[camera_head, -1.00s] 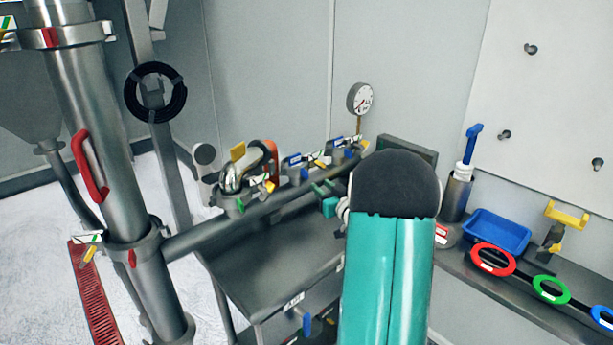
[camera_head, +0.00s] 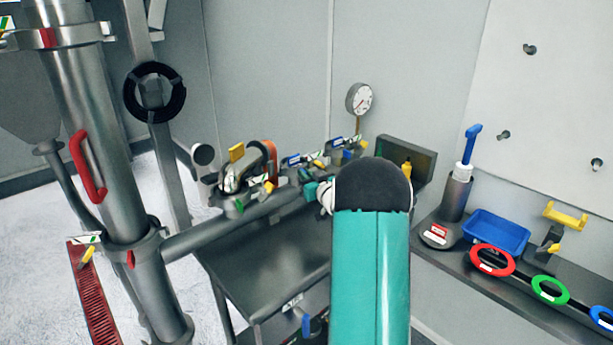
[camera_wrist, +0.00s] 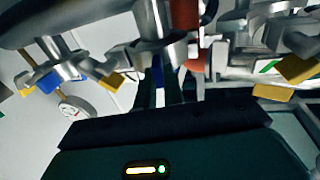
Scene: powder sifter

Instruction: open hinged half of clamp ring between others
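Several clamp rings sit in a row on the steel pipe over the bench. In the head view the middle clamp ring (camera_head: 302,165) has blue and yellow parts and stands between the one with the yellow handle (camera_head: 237,172) and one farther right (camera_head: 342,148). In the wrist view a steel clamp ring (camera_wrist: 150,52) is at the upper middle, with others left (camera_wrist: 62,68) and right (camera_wrist: 268,25). My gripper (camera_wrist: 168,92) points at this middle ring from below, its dark fingers apart. Contact cannot be made out. My arm hides the gripper's tips in the head view.
A pressure gauge (camera_head: 359,98) rises behind the pipe. A blue tray (camera_head: 497,232), a grey holder with a blue-handled tool (camera_head: 455,190) and red, green and blue rings stand on the right shelf. The bench top (camera_head: 265,255) below the pipe is mostly clear.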

